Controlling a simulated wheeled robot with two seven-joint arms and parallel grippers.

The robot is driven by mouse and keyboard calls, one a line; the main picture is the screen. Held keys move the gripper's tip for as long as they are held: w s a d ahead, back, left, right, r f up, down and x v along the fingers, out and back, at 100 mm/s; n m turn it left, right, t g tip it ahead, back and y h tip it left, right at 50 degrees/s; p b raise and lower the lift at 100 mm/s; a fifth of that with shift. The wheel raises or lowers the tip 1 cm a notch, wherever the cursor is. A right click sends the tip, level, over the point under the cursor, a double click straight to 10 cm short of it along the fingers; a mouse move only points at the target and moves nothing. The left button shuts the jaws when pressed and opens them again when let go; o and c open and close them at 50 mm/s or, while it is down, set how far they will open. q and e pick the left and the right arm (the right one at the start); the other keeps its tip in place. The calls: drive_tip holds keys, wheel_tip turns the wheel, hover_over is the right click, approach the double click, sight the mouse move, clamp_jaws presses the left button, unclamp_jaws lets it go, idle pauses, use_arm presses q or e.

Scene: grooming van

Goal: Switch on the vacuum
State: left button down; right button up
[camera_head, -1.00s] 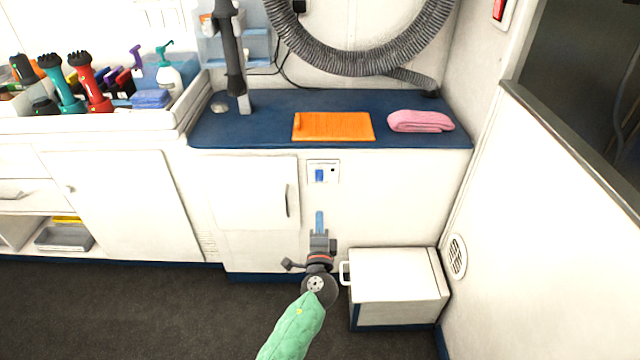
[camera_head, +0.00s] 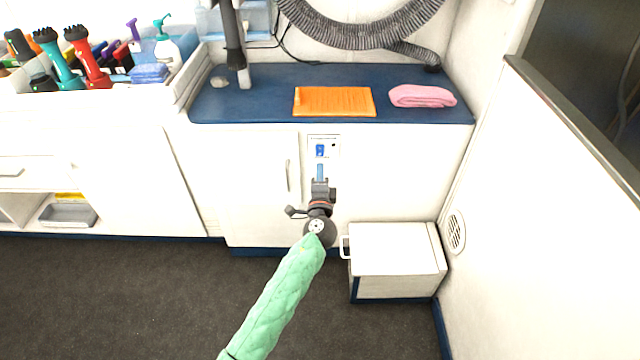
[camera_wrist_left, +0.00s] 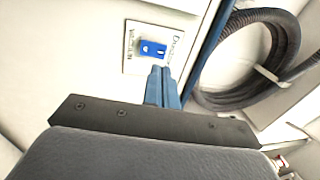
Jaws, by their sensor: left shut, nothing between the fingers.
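The vacuum's switch panel (camera_head: 333,147) is a small white plate on the white cabinet front, below the blue counter. It carries a blue rocker switch (camera_head: 320,150), which also shows large in the left wrist view (camera_wrist_left: 151,48). My left gripper (camera_head: 320,168) is shut and empty, its blue fingertips pointing up just below the switch. The grey ribbed vacuum hose (camera_head: 350,32) hangs on the wall above the counter. My right gripper is not in view.
An orange mat (camera_head: 334,102) and a folded pink towel (camera_head: 422,96) lie on the blue counter (camera_head: 260,105). A white box (camera_head: 395,248) stands on the floor right of my left gripper. Dark floor (camera_head: 130,290) is clear at the left.

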sight(319, 148)
use_arm(q)
drive_tip(key=shift+w+r, duration=0.25)
drive_tip(key=shift+w, duration=1.25)
drive_tip(key=shift+w+r, duration=0.2)
drive_tip(key=shift+w, duration=1.25)
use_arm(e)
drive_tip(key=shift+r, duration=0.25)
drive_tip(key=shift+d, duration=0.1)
use_arm(q)
drive_tip(key=shift+r+p, duration=0.15)
drive_tip(key=shift+p, duration=0.35)
drive_tip(key=p, duration=0.2)
drive_tip(key=r+p, duration=0.1)
drive_tip(key=shift+w+a+g+p, duration=0.1)
drive_tip(key=shift+w+g+p, duration=0.2)
drive_tip(key=shift+g+p, duration=0.1)
drive_tip(key=shift+f, duration=0.3)
drive_tip(key=shift+r, duration=0.15)
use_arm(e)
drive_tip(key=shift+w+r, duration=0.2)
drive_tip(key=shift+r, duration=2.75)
